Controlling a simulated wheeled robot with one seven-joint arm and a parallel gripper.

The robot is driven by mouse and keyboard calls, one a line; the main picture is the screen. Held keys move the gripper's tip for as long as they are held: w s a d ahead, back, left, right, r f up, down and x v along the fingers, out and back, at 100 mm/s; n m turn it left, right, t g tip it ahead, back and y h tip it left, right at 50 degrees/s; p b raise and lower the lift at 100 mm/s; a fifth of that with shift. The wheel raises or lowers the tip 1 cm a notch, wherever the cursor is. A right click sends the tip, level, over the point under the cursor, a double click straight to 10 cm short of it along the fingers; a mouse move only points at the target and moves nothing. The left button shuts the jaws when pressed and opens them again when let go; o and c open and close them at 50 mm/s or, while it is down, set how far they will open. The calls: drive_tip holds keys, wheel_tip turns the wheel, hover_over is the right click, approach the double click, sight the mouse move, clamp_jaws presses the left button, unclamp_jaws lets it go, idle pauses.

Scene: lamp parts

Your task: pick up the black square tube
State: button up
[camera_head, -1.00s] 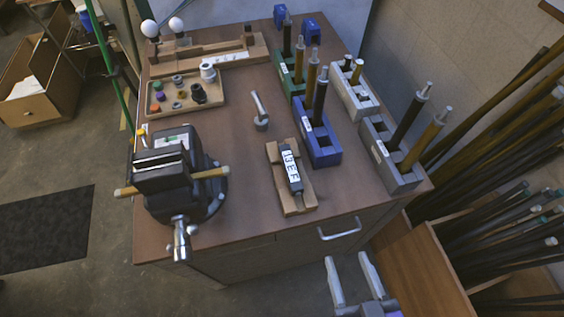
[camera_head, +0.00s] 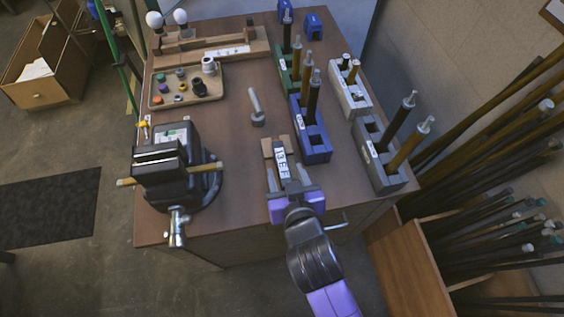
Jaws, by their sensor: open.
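The black square tube (camera_head: 281,158), with a white lettered label on its top, lies lengthwise in a wooden cradle (camera_head: 268,146) near the front edge of the workbench. My gripper (camera_head: 288,177) is at the near end of the tube, reaching in from the front. Its two grey fingers are spread apart, one toward each side of the tube, and it is open. The gripper body hides the near end of the cradle and part of the tube. I cannot tell whether the fingers touch the tube.
A black vise (camera_head: 172,170) holding a wooden rod stands to the left. A blue holder (camera_head: 318,146) with an upright tube is close on the right, and a grey holder (camera_head: 380,165) is further right.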

sight(282, 165)
drive_tip(key=x, duration=0.5)
drive_tip(key=shift+a+r+p, duration=0.1)
drive_tip(key=shift+r+p, duration=0.05)
drive_tip(key=shift+p, duration=0.25)
clamp_jaws()
